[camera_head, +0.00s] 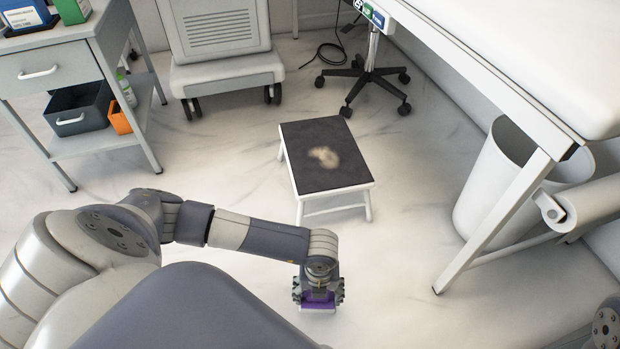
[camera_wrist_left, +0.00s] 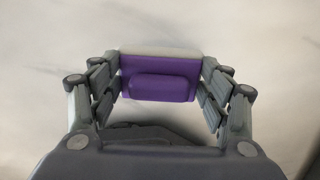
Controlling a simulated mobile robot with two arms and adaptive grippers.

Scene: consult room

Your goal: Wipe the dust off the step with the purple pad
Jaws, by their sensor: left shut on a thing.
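The step (camera_head: 305,180) is a low white stool with a dark grey top, standing on the floor in the middle of the head view. A pale beige patch of dust (camera_head: 324,156) lies near the middle of its top. My left gripper (camera_head: 318,296) is in front of the step, nearer to me and apart from it. It is shut on the purple pad (camera_head: 317,299), which also fills the space between the fingers in the left wrist view (camera_wrist_left: 160,86). The pad has a purple grip block and a whitish layer on its far side. My right gripper is not in view.
A grey cart (camera_head: 60,62) with a drawer and bins stands at the left. A white wheeled unit (camera_head: 222,70) and a black wheeled base (camera_head: 366,77) are behind the step. A white bin (camera_head: 490,190) and a table leg (camera_head: 497,222) are at the right. Floor around the step is clear.

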